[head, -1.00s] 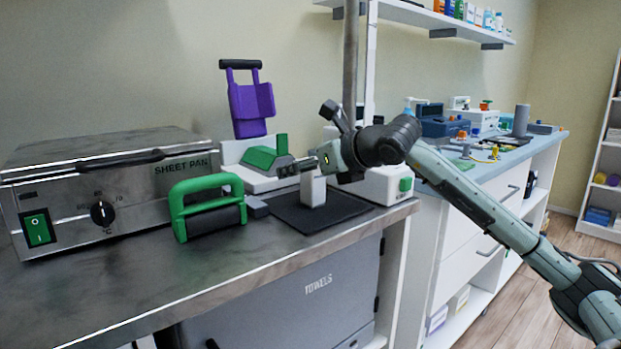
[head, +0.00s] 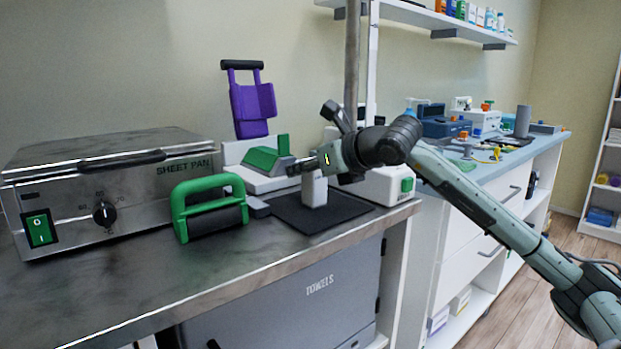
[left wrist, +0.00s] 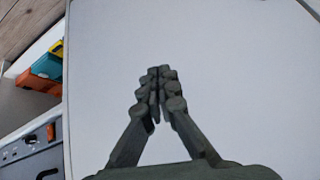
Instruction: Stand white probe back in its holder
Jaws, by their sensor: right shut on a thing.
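My right gripper (head: 308,165) reaches in from the right over the counter, shut on the white probe (head: 314,191). The probe is a pale, blocky upright piece below the fingers, over a black mat (head: 338,208). I cannot tell whether its lower end touches the mat. The fingers and wrist cover its top. I cannot tell which thing is the probe's holder. My left gripper (left wrist: 158,88) shows in the left wrist view with its fingers together and nothing between them, in front of a plain pale surface.
Left of the mat are a green-handled roller (head: 210,207) and a steel sheet-pan unit (head: 110,185). Behind are a white device with a green top (head: 268,160) and a purple holder-like piece (head: 252,105). A white box with a green button (head: 392,184) stands right.

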